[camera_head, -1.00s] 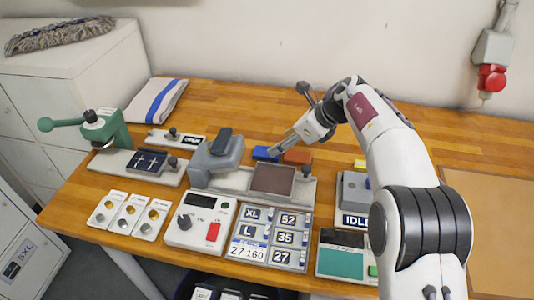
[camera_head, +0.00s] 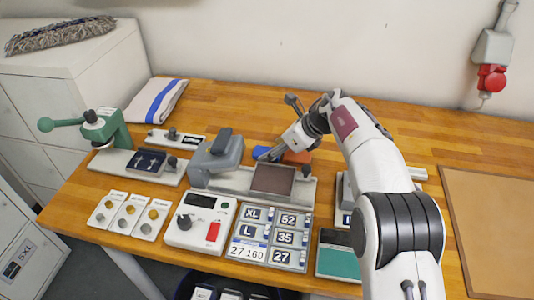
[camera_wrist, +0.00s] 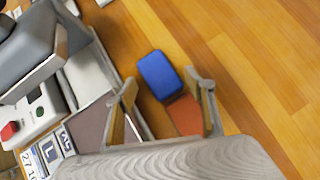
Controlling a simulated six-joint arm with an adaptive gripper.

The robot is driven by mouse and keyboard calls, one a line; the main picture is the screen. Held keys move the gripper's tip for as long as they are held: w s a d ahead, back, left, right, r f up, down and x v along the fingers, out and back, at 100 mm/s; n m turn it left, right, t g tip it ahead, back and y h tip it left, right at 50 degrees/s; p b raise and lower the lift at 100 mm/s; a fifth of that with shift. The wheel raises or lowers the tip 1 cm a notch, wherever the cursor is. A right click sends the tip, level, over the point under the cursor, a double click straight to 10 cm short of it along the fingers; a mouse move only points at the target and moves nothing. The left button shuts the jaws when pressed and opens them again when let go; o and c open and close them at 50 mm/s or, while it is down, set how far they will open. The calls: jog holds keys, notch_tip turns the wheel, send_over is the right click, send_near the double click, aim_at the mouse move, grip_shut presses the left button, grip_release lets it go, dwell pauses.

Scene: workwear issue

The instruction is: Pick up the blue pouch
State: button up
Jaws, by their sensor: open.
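The blue pouch (camera_wrist: 160,76) lies on the wooden table in the wrist view, beyond the tips of my open fingers and roughly in line with the gap between them. In the head view only part of the blue pouch (camera_head: 261,153) shows, with my gripper (camera_head: 272,154) in front of it. In the wrist view my gripper (camera_wrist: 165,90) is open with nothing held. An orange-red block (camera_wrist: 186,116) lies beside the pouch, nearer the palm, and appears between my fingers from this angle. Whether a finger touches either thing cannot be told.
A grey press (camera_head: 212,158) with a brown plate (camera_head: 273,179) stands close to the left and front of the pouch. A control box (camera_head: 200,222) and a size panel (camera_head: 270,237) are in front. The table behind the pouch is clear.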

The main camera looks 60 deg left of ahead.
jog(key=shift+s+a+f, duration=0.15)
jog(key=shift+a+f, duration=0.25)
jog(key=shift+f, duration=0.15)
jog(key=c, duration=1.1)
